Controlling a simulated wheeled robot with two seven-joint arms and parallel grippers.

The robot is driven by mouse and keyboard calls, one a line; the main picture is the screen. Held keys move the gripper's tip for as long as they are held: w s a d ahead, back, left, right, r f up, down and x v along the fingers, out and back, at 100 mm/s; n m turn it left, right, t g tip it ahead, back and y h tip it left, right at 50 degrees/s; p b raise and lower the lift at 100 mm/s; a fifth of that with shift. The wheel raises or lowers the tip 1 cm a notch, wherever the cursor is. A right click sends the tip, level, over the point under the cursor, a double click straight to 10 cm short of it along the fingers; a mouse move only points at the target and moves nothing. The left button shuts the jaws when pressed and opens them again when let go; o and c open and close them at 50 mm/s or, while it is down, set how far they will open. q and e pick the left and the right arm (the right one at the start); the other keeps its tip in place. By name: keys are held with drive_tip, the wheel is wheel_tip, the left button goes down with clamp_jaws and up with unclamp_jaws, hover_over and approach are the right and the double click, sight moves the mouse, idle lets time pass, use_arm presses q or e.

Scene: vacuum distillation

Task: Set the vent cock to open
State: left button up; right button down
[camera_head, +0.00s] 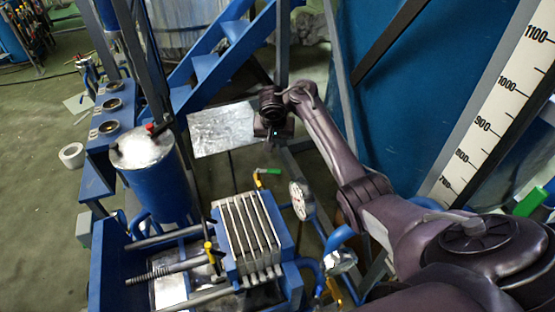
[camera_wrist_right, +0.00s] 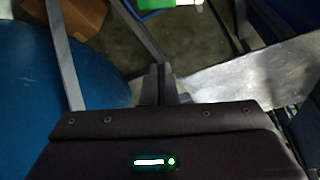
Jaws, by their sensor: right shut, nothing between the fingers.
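My right arm reaches from the lower right of the head view to the upper middle. Its gripper (camera_head: 273,130) is shut and empty, high over the floor beside a shiny metal sheet. In the wrist view the closed fingers (camera_wrist_right: 163,82) show at the middle, with nothing between them. A small green-handled valve with a yellow part (camera_head: 268,171) is below the gripper in the head view, apart from it. A larger green handle (camera_head: 530,201) is at the right edge. I cannot tell which fitting is the vent cock. My left gripper is not in view.
A blue vessel with a pale lid (camera_head: 158,185) stands at left. A plate stack (camera_head: 245,235) and a round gauge (camera_head: 301,200) are in front. The metal sheet (camera_head: 222,130) lies beside blue stairs (camera_head: 212,65). A large blue tank (camera_head: 410,90) and a scale (camera_head: 505,85) bound the right.

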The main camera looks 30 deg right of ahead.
sight(269, 171)
use_arm(q)
drive_tip(key=shift+p, duration=0.35)
use_arm(e)
wheel_tip(269, 171, down, 8)
drive_tip(key=s+a, duration=0.1)
drive_tip(key=shift+s+r, duration=0.15)
drive_tip(key=shift+r, duration=0.1)
drive_tip(key=shift+a, duration=0.1)
drive_tip(key=shift+a, duration=0.15)
